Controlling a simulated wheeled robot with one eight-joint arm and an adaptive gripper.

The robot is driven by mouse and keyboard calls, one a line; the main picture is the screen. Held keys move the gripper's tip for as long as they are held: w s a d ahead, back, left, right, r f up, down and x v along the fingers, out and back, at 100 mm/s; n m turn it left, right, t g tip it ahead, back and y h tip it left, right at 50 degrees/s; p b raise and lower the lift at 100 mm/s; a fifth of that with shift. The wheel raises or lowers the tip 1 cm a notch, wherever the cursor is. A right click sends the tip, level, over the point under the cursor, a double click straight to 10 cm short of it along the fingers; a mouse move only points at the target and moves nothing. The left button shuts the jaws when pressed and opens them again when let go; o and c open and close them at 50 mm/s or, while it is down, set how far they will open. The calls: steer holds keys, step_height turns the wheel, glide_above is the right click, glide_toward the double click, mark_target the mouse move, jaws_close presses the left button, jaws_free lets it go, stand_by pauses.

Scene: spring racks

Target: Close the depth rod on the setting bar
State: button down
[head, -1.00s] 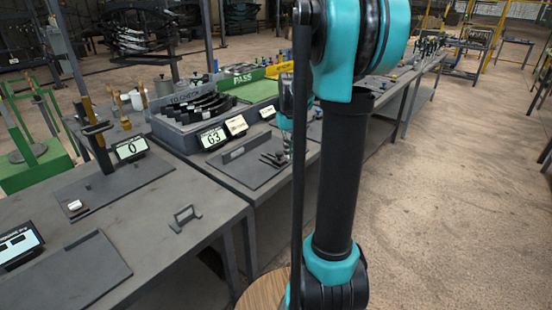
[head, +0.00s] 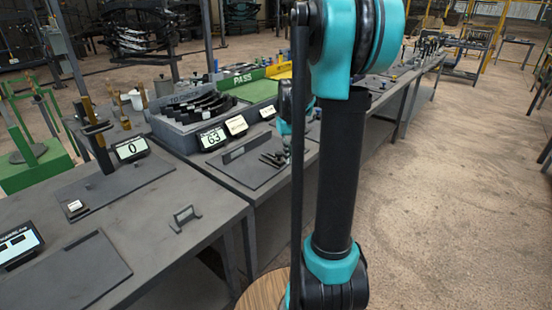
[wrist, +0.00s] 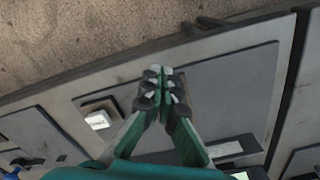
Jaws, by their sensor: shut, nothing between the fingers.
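My gripper (wrist: 160,80) is shut and empty in the wrist view, its fingertips together above a dark plate (wrist: 232,85). In the head view my gripper (head: 286,148) is small and partly hidden by my arm, over the right end of the same plate. A low raised bar (head: 246,150) runs along this plate. A small dark fitting (head: 271,159) lies at its right end, close to my fingertips. I cannot make out which part is the depth rod or the setting bar. My fingers hide what is under them in the wrist view.
A display reading 63 (head: 213,137) stands behind the plate, beside a grey tray (head: 165,127) of dark curved parts. A white labelled block (wrist: 97,120) lies left of my fingers. A gap separates the benches. A small handle (head: 184,218) is on the nearer bench.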

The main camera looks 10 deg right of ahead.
mark_target(279, 153)
steer(key=shift+w+a, duration=0.3)
steer(key=shift+w, duration=0.1)
steer(key=shift+w+a, duration=0.4)
steer(key=shift+w, duration=0.15)
steer(key=shift+w+a, duration=0.4)
steer(key=shift+w, duration=0.15)
steer(key=shift+w+a, duration=0.2)
steer(key=shift+w, duration=0.05)
steer(key=shift+w+a, duration=0.55)
steer(key=shift+w, duration=0.25)
steer(key=shift+w+a, duration=0.55)
steer(key=shift+w, duration=0.25)
stand_by(0.4)
steer(key=shift+s, duration=0.1)
stand_by(0.4)
steer(key=shift+r, duration=0.45)
step_height(279, 153, up, 6)
stand_by(0.8)
